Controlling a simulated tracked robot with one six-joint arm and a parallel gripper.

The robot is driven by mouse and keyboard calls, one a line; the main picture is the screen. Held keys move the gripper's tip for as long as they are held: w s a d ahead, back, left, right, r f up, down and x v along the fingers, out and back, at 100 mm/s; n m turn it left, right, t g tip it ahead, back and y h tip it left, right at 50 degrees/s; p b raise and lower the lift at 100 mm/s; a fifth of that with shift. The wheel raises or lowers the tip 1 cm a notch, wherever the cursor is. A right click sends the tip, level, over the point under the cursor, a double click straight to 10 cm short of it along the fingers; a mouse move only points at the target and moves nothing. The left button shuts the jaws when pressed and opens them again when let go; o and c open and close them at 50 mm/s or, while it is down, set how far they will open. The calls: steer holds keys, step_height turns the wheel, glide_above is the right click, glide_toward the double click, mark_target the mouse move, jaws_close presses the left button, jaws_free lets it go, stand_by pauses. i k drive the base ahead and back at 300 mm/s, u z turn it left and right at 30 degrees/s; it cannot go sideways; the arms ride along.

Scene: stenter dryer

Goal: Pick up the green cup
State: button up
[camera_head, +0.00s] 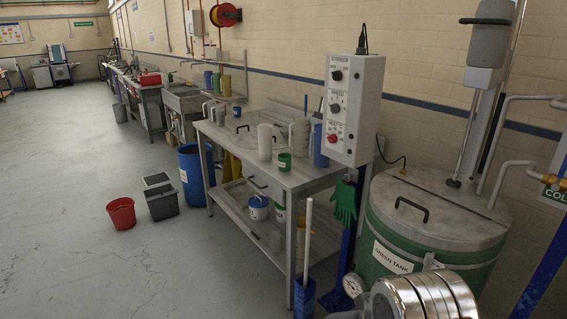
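A small green cup (284,162) with a white label stands upright on the grey metal worktable (300,178), near its front edge. A white jug (265,143) stands just left of it, and a blue jug (319,147) stands to its right. Another green container (216,82) stands farther back between a blue one and a yellow one by the sink. My gripper is not in view. A shiny metal rounded part in the lower right corner seems to be part of my arm, well apart from the cup.
A grey control box (353,108) on a blue post rises right of the table, with green gloves (345,203) below it. A green tank (432,232) stands at the right. A blue barrel (194,175) and a red bucket (121,213) stand left.

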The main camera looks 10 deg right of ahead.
mark_target(285, 163)
steer(key=u, duration=0.1)
steer(key=i, duration=1.05)
steer(key=u, duration=0.5)
steer(key=i, duration=1.45)
steer(key=u, duration=0.25)
